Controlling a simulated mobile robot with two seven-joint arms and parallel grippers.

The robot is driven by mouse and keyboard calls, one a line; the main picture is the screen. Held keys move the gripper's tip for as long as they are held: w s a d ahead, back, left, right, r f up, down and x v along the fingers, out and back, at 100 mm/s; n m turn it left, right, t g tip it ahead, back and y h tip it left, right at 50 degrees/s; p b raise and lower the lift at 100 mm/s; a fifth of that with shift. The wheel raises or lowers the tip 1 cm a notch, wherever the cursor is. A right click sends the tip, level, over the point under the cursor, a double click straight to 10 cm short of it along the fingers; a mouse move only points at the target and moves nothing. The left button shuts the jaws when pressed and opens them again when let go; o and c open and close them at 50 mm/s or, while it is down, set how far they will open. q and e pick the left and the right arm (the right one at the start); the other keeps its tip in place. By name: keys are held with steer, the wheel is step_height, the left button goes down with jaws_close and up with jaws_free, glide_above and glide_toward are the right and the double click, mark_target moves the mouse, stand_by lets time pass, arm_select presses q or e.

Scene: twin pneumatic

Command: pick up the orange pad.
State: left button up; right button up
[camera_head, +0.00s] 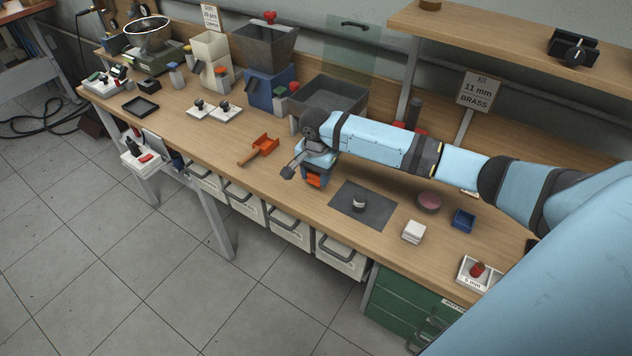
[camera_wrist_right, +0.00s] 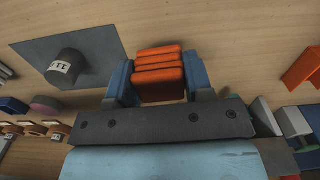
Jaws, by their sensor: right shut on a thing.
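The orange pad (camera_wrist_right: 159,66), a block with ridges across it, sits between the two blue fingers of my right gripper (camera_wrist_right: 159,80) in the right wrist view. The fingers are shut on its sides. In the head view my right gripper (camera_head: 314,174) is near the front edge of the bench, left of the dark mat, with the orange pad (camera_head: 314,181) showing low between its fingers. I cannot tell whether the pad touches the bench. My left gripper is not in view.
A dark mat (camera_head: 377,212) with a small labelled cylinder (camera_head: 359,202) lies to the right. An orange scoop (camera_head: 262,145) lies to the left. White pads (camera_head: 414,231), a pinkish disc (camera_head: 429,202) and a blue bin (camera_head: 463,220) stand farther right. A grey tray (camera_head: 335,91) stands behind.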

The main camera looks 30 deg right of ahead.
step_height(320, 180, up, 16)
steer(key=shift+r, duration=0.1)
steer(key=o, duration=0.3)
steer(key=shift+c, duration=1.2)
